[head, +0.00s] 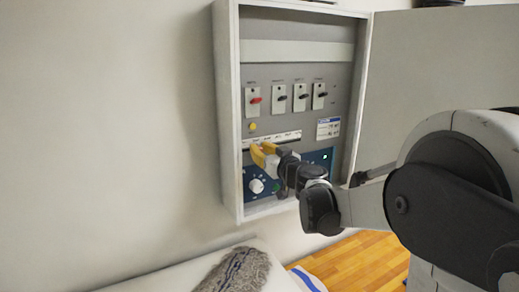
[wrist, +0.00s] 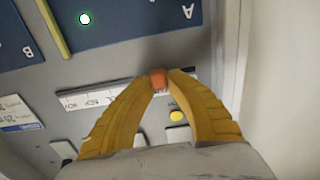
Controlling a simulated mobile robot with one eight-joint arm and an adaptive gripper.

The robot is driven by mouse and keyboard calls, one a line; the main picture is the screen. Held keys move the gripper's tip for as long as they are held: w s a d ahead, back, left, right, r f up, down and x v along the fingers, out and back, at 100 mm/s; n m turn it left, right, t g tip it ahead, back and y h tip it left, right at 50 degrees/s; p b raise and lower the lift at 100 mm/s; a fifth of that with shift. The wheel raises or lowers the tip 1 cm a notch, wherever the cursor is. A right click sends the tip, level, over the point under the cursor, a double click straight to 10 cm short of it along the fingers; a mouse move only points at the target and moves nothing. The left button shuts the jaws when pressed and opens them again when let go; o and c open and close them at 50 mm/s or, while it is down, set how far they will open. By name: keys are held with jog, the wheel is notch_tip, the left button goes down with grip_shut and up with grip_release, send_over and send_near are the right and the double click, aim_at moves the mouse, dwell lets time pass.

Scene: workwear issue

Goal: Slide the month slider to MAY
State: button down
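The month slider has a small orange knob (wrist: 158,77) in the wrist view. It stands at a white scale strip (wrist: 88,99) whose printed marks look upside down and are too small to read surely. My gripper (wrist: 159,82) has its yellow fingertips drawn in on both sides of the knob, seemingly touching it. The fingers and knob cover part of the strip. In the head view my gripper (head: 261,152) reaches the panel just below the scale strip (head: 272,140); the knob is hidden there behind the fingers.
The panel sits in an open wall cabinet (head: 229,120) with its door (head: 435,60) swung right. Several switches (head: 279,97) and a yellow button (head: 253,127) are above the strip. A blue plate with a white dial (head: 256,186) lies below. A grey knitted item (head: 236,271) rests beneath.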

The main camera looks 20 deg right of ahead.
jog(key=d, duration=0.4)
jog(key=shift+w+b, duration=0.15)
jog(key=shift+b, duration=0.25)
jog(key=c, duration=1.3)
grip_release()
jog(key=s, duration=1.2)
jog(key=shift+d, duration=0.3)
